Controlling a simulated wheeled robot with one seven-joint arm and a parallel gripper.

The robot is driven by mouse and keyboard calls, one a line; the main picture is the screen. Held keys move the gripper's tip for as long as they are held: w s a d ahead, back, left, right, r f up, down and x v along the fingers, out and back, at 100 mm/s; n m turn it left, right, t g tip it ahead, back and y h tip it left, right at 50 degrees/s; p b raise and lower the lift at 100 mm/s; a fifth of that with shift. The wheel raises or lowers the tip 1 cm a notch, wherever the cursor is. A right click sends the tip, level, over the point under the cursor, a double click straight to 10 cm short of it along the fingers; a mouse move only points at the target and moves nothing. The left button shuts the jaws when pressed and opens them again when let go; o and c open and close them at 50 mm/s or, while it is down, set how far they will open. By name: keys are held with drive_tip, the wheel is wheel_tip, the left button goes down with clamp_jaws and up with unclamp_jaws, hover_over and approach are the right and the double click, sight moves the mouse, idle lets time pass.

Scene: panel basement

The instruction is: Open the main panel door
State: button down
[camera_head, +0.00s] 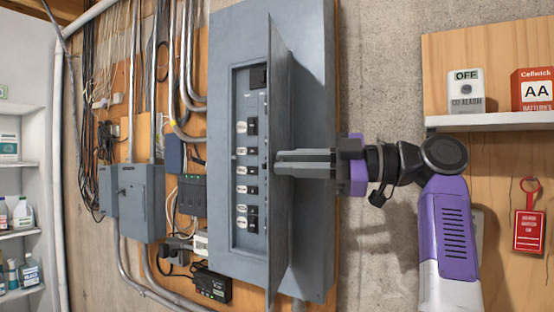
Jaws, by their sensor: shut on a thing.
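The main panel (313,80) is a tall grey metal box on the wall in the middle of the head view. Its door (283,120) stands swung out from the box, seen nearly edge-on. A column of dark breakers with white round labels (246,170) shows to the left of the door. My gripper (282,162) reaches in from the right and is shut on the panel door at about mid-height. The fingertips lie at the door's edge. The exact grip on the far side of the door is hidden.
A smaller grey box (140,200) with conduits hangs on the left. Black devices (212,285) and cables sit below. A shelf (490,122) with a gas alarm and battery box is at right, above a red tag (528,230). White shelving (18,165) stands far left.

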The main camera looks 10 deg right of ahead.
drive_tip(key=shift+d+n+g, duration=0.4)
drive_tip(key=shift+d+g, duration=0.1)
drive_tip(key=shift+g, duration=0.1)
drive_tip(key=shift+f, duration=0.1)
drive_tip(key=c, duration=1.4)
unclamp_jaws()
drive_tip(key=b+v, duration=0.2)
drive_tip(key=v, duration=0.5)
drive_tip(key=shift+d, duration=0.4)
drive_tip(key=shift+s+f, duration=0.1)
drive_tip(key=shift+s, duration=0.05)
